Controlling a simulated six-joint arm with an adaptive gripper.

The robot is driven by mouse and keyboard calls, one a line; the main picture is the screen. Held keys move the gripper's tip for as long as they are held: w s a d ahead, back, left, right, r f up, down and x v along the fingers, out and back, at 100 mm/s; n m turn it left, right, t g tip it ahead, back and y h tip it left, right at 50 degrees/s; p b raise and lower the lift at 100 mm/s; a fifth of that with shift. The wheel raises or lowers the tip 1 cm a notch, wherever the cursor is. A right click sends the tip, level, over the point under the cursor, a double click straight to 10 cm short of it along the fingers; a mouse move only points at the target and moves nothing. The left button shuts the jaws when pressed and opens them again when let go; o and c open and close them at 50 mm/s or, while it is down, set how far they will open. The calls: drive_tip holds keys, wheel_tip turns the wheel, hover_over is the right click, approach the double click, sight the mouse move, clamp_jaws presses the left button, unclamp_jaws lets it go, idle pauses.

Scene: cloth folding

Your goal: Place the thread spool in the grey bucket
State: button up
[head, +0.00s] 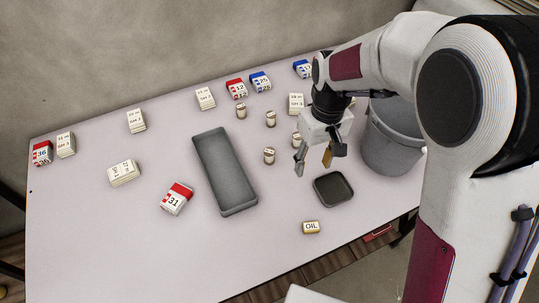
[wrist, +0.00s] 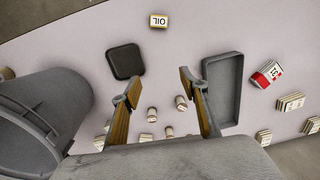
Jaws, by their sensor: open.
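Several small pale spools with dark bands stand on the table. In the head view, one spool (head: 269,156) is left of my gripper, with another (head: 270,118) and a third (head: 241,111) farther back. In the wrist view, a spool (wrist: 181,102) and another (wrist: 152,114) show between the fingers. My gripper (head: 313,162) is open and empty above the table; its fingers also show in the wrist view (wrist: 159,86). The grey bucket (head: 388,145) stands right of it, partly behind my arm; it is at left in the wrist view (wrist: 45,115).
A long grey tray (head: 222,165) lies left of the spools. A small dark square tray (head: 333,189) is near the front edge, with an OIL box (head: 311,227) in front. Several number blocks, including a red-and-white one (head: 176,199), are scattered left and back.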

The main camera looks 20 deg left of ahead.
sight(269, 153)
drive_tip(key=w+a+f+n, duration=0.1)
drive_tip(key=w+a+f, duration=0.1)
drive_tip(key=a+f, duration=0.1)
drive_tip(key=w+a+f+n, duration=0.2)
drive_tip(key=a+f, duration=0.2)
drive_tip(key=a, duration=0.1)
drive_tip(key=w+a+f+n, duration=0.1)
drive_tip(key=w+a+f, duration=0.1)
drive_tip(key=a+f, duration=0.2)
drive_tip(key=shift+w+n, duration=0.1)
drive_tip(key=shift+n, duration=0.3)
drive_tip(key=shift+n+t+y, duration=0.4)
drive_tip(key=shift+n+y, duration=0.2)
drive_tip(key=shift+n, duration=0.1)
drive_tip(key=w+a+r, duration=0.1)
drive_tip(key=w+a, duration=0.1)
drive_tip(key=w, duration=0.1)
drive_tip(key=shift+a+r, duration=0.1)
drive_tip(key=shift+r, duration=0.25)
drive_tip(key=shift+n, duration=0.4)
drive_tip(key=shift+a+f, duration=0.2)
drive_tip(key=shift+f, duration=1.1)
